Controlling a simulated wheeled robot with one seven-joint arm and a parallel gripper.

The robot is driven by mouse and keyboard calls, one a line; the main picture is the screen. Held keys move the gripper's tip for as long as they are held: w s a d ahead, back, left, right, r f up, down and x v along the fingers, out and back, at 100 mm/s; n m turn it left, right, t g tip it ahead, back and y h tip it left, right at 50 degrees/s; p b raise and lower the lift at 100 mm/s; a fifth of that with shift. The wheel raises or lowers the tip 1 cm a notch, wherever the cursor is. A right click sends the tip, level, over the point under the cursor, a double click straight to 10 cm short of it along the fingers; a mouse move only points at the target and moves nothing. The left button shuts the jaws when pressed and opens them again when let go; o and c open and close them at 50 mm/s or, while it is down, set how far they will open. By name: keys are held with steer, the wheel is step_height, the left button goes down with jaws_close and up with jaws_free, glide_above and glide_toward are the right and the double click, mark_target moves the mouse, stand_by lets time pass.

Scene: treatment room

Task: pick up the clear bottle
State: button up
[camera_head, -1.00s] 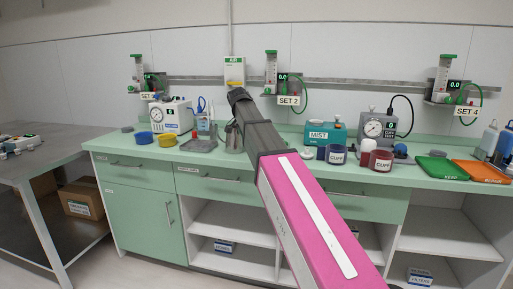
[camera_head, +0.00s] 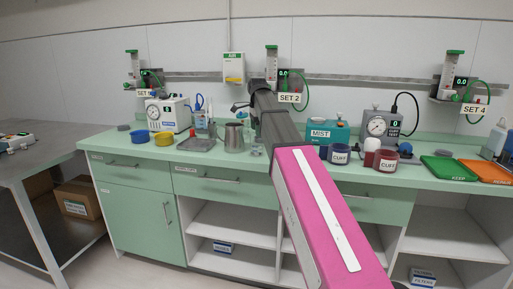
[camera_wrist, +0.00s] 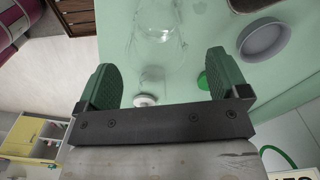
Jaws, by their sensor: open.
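A clear, see-through vessel, which looks like the clear bottle (camera_wrist: 158,38), stands on the green counter at the top middle of the wrist view. In the head view it shows partly (camera_head: 257,150) between the steel jug and my arm. My gripper (camera_wrist: 160,62) is open, with one green-padded finger on each side of the picture's middle. The clear vessel shows between and beyond the fingertips. A small white round part (camera_wrist: 145,100) shows between the fingers; I cannot tell whether it belongs to the bottle. In the head view my arm hides the fingers.
The steel jug (camera_head: 234,138) stands close left of the clear vessel. A grey tray (camera_head: 197,144) and yellow bowl (camera_head: 164,138) lie farther left. The wall rail (camera_head: 190,75) runs behind.

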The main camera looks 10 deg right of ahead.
mark_target(256, 141)
steer(key=shift+s+a+f, duration=0.1)
steer(key=shift+a+f, duration=0.05)
steer(key=shift+f, duration=1.35)
steer(key=shift+s+a+f, duration=0.1)
steer(key=shift+a+f, duration=0.05)
steer(key=shift+f, duration=1.3)
steer(key=c, duration=1.1)
